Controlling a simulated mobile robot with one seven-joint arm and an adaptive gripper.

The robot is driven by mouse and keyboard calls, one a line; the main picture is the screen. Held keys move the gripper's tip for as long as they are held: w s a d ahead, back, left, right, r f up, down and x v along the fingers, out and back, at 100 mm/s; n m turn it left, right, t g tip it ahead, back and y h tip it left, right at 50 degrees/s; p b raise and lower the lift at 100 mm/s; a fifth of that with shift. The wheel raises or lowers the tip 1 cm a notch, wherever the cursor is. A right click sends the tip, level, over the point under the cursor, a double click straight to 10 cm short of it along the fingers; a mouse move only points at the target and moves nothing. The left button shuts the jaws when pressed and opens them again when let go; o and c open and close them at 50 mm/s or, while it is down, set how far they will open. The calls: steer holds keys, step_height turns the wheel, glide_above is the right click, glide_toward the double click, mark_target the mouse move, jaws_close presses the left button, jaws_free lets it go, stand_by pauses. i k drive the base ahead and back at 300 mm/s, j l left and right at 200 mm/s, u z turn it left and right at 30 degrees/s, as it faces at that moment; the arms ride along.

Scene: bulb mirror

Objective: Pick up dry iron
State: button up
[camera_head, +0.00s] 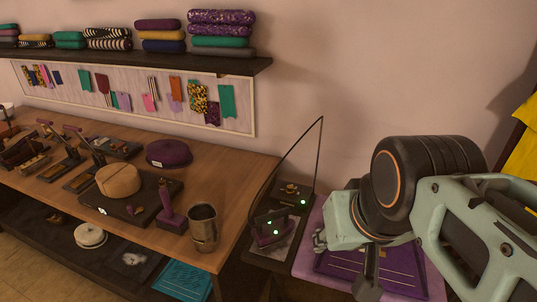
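The dry iron (269,229), dark with a purplish handle, appears to sit on a dark stand right of the long wooden table. A thin black cord loops up from it in a tall arc. My arm comes in from the right, and its end with my gripper (345,258) is right of the iron, apart from it, above a purple surface.
A purple-covered surface (310,235) lies under my arm. A fabric shelf (130,65) runs along the wall.

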mark_target(272, 229)
steer(key=u, duration=0.25)
steer(key=i+l+u, duration=0.15)
steer(key=u, duration=0.2)
steer(key=i+l+u, duration=0.2)
steer(key=i+u, duration=0.2)
steer(key=j, duration=0.4)
steer(key=l, duration=0.4)
steer(key=k+z, duration=0.05)
steer(key=k, duration=0.05)
